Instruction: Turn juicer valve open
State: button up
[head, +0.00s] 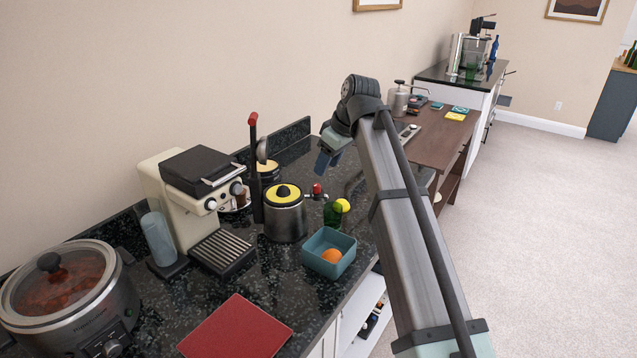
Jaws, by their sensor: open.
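A steel cylindrical appliance (285,218) with a yellow top and black centre knob stands on the dark counter and looks like the juicer. A small red-tipped valve (317,190) sticks out from its upper right side. Whether the valve is open or shut cannot be told. My gripper (324,163) is above and behind the valve in the picture, pointing down, apart from it. Its jaws are open and look empty, though they are small and partly hidden by my wrist.
A green glass (332,214) and a yellow fruit (343,205) stand right of the juicer. A teal bowl (318,268) with an orange (332,257) sits in front. A coffee machine (172,200), slow cooker (70,300) and red board (236,328) are nearby.

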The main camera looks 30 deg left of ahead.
aim_at(317, 185)
jog(key=x, duration=0.8)
grip_shut()
dwell(0.4)
